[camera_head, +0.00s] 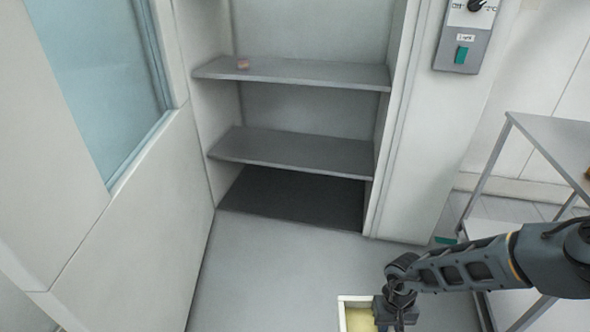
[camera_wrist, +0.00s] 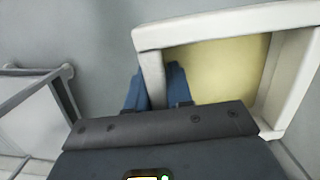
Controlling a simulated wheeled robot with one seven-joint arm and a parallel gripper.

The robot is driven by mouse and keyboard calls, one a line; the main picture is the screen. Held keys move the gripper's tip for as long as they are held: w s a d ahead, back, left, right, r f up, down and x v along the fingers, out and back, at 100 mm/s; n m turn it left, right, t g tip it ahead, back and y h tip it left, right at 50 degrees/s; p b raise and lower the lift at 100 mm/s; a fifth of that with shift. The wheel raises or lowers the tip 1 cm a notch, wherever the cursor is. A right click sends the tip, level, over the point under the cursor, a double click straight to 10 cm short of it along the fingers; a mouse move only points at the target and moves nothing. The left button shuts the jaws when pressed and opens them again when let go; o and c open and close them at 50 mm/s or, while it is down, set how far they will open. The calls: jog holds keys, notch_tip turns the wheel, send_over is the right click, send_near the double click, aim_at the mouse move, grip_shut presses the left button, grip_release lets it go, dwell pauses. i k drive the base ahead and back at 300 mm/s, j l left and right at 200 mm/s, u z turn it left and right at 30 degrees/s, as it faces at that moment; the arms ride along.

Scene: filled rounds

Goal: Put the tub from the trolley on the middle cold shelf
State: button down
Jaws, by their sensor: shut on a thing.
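The tub (camera_head: 355,300) is a white, open-topped box with pale yellow inside, at the bottom edge of the head view, partly cut off. My gripper (camera_head: 392,318) is shut on its side wall. In the wrist view the blue fingers (camera_wrist: 157,88) pinch the near left wall of the tub (camera_wrist: 215,28), and the gripper body hides part of it. The cold cabinet stands open ahead. Its middle shelf (camera_head: 290,148) is grey and looks bare. The trolley (camera_head: 560,140) stands at the right, partly behind my arm.
The dark cabinet floor (camera_head: 295,200) looks empty. The open door (camera_head: 110,200) with a blue window stands at the left. A control box (camera_head: 466,35) hangs on the right wall. The floor ahead is clear.

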aim_at(301, 71)
jog(key=i+l+u, duration=0.1)
jog(key=i+u, duration=0.3)
jog(key=i, duration=1.2)
